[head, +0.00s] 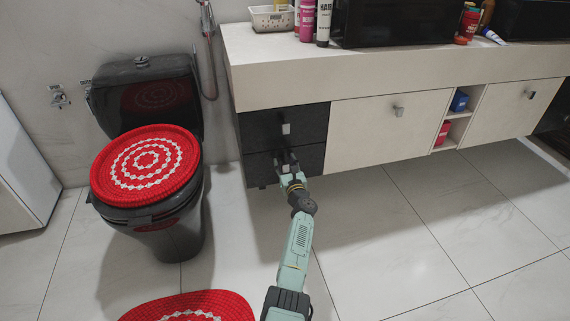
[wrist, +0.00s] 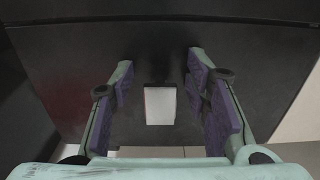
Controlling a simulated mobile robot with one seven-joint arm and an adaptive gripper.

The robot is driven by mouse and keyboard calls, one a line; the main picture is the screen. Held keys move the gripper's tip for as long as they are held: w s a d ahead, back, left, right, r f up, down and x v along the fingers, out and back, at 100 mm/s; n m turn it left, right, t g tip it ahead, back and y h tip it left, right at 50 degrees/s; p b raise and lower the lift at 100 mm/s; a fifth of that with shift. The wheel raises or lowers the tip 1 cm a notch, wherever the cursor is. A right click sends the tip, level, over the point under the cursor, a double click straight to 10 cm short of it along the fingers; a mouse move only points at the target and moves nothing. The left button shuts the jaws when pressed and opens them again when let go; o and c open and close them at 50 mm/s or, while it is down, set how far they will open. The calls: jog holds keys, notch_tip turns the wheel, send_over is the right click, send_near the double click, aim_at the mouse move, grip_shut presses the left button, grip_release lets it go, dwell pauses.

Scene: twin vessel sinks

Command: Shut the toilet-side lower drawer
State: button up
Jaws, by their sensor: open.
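The lower drawer (head: 261,170) is the bottom one of two black drawers at the left end of the vanity, beside the toilet. Its dark front (wrist: 150,60) fills most of the wrist view. Its small pale handle (wrist: 160,105) shows between my fingers. My gripper (head: 287,159) is in front of this drawer and hides part of it in the head view. In the wrist view my gripper (wrist: 160,88) is open, with one finger on each side of the handle and visible gaps to it. How far the drawer stands out is hard to tell.
The upper black drawer (head: 260,128) has a metal handle. The black toilet (head: 165,222) with a red cover stands at left. A red mat (head: 190,308) lies in front. Pale cabinet doors (head: 385,130) continue right. The tiled floor to the right is clear.

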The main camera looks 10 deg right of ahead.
jog(key=shift+s, duration=0.1)
jog(key=shift+s+d+f, duration=0.1)
jog(key=shift+s, duration=0.5)
jog(key=s, duration=0.6)
